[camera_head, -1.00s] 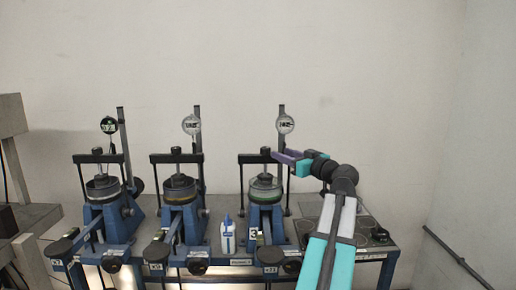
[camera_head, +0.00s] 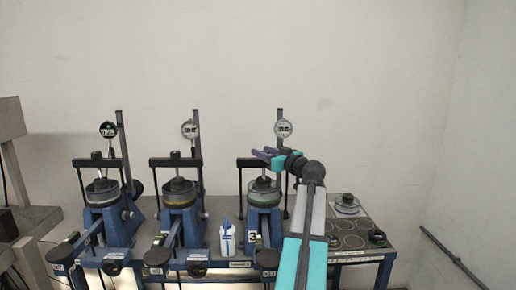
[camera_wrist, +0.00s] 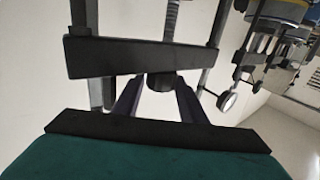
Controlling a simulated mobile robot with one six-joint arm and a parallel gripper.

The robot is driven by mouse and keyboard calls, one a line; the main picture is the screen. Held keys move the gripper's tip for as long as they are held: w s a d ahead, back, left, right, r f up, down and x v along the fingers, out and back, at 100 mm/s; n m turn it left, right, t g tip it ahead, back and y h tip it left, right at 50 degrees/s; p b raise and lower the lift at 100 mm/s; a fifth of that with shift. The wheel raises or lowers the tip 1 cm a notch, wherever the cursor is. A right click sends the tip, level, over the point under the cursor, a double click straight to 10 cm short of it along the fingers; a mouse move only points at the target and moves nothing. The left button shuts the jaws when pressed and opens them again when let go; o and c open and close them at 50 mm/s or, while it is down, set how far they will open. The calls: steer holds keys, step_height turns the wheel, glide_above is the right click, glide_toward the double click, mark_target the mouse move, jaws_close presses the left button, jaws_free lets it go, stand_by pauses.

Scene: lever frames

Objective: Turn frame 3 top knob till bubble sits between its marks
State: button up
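Frame 3 (camera_head: 264,222) is the rightmost blue lever frame, marked with a 3. Its dark crossbar (camera_wrist: 135,56) crosses the upper part of the wrist view, which looks upside down. A small dark round top knob (camera_wrist: 161,82) sits at the crossbar's middle. My gripper (camera_head: 264,155) is at the crossbar's height in the head view. In the wrist view my gripper (camera_wrist: 159,88) has its two purple fingers apart, one on each side of the knob. I cannot tell whether they touch it. No bubble or marks can be made out.
A round dial (camera_head: 284,129) stands just above my gripper on frame 3's post. Two similar frames, the middle one (camera_head: 180,215) and the left one (camera_head: 103,215), stand to the left. Right is a plate with round marks (camera_head: 350,240).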

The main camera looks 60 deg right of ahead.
steer(key=shift+p+x, duration=0.4)
steer(key=shift+x, duration=1.35)
steer(key=c, duration=0.8)
